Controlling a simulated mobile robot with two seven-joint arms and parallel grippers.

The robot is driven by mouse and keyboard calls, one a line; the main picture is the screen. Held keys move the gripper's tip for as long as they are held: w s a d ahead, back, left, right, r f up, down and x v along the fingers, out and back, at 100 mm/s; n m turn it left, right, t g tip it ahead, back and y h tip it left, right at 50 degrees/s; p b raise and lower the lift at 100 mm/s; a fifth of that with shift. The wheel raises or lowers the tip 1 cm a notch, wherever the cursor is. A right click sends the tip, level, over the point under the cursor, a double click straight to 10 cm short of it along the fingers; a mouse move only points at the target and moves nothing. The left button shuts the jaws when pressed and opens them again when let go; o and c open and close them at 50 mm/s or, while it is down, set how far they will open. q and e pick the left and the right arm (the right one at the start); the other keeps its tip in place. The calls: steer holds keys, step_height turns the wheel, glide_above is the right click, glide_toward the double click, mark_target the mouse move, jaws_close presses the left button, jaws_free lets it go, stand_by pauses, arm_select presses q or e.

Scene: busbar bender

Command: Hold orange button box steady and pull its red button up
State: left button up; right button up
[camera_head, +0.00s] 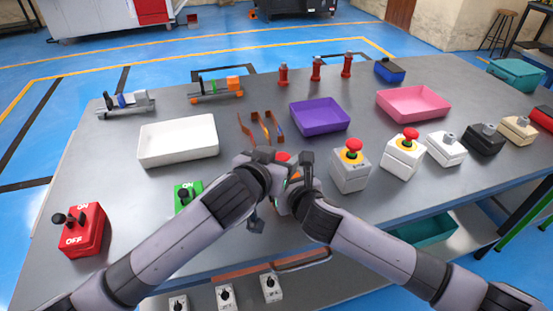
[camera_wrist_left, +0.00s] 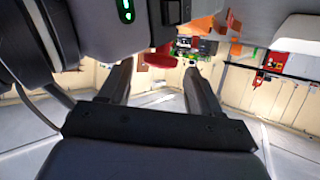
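The orange button box (camera_head: 295,176) stands near the front middle of the grey table, mostly hidden behind my two grippers. Its red button (camera_head: 283,157) shows just above them. My left gripper (camera_head: 266,157) is at the box's left and upper side. In the left wrist view its two fingers (camera_wrist_left: 158,68) are spread apart, and a red piece (camera_wrist_left: 158,59), seemingly the button, shows beyond and between the tips. Contact cannot be made out. My right gripper (camera_head: 303,170) is at the box's right side; its fingers are largely hidden, so its opening and hold are unclear.
A green switch box (camera_head: 186,195) and red switch box (camera_head: 82,230) stand left. White (camera_head: 178,141), purple (camera_head: 320,117) and pink (camera_head: 413,103) trays lie behind. Copper strips (camera_head: 262,127) lie mid-table.

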arm_select(q)
steer(key=v, duration=1.2)
stand_by(0.3)
arm_select(e)
steer(key=o, duration=1.2)
